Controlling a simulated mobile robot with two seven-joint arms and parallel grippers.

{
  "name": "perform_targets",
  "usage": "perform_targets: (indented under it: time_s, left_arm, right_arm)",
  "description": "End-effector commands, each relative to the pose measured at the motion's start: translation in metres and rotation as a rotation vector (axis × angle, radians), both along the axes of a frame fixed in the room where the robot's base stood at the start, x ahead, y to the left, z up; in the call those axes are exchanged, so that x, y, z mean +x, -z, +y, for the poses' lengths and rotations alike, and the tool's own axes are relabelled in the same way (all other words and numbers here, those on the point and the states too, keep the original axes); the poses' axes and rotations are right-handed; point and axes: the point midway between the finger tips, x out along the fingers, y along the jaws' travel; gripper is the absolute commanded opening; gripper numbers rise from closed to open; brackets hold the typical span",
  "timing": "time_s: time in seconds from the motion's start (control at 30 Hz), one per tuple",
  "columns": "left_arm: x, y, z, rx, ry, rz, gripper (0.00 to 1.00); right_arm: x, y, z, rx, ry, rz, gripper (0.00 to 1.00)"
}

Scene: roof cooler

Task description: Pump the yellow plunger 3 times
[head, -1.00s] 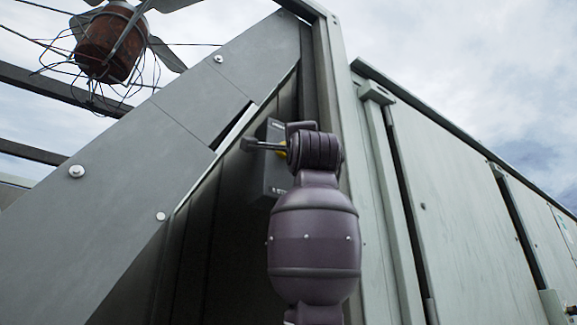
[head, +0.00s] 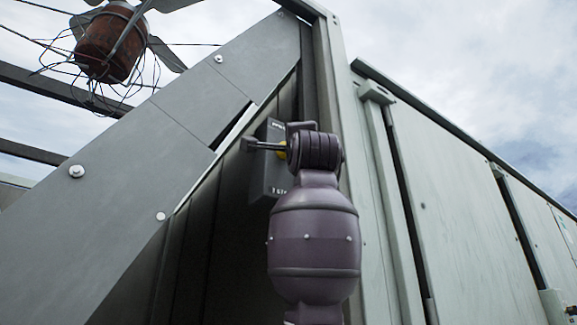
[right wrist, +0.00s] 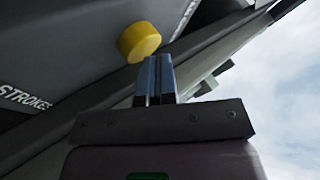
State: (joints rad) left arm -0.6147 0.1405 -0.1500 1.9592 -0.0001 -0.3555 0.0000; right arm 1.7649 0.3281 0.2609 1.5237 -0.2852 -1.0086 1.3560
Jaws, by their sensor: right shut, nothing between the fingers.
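The yellow plunger (right wrist: 139,42) is a short round knob standing out from a dark grey box. My right gripper (right wrist: 154,60) is shut and empty. Its fingertips are at the lower right edge of the plunger in the right wrist view. I cannot tell whether they touch it. The grey box (head: 270,178) is fixed on the wall, partly behind my right arm. My left gripper is not in view.
A sloping grey metal beam (head: 150,165) with bolts runs close on the left of the box. A pale panelled wall (head: 450,200) stands on the right. A rusty fan motor (head: 107,45) with loose wires is at the upper left. White lettering (right wrist: 25,98) reads STROKES.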

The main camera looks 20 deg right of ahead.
Motion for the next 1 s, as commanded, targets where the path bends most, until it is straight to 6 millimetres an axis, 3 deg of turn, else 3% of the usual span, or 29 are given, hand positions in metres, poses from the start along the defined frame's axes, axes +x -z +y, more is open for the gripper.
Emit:
perform_targets:
  time_s: [1.0]
  left_arm:
    - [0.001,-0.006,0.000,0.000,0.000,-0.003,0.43]
  right_arm:
    - [0.011,0.001,0.001,0.001,0.000,0.003,0.00]
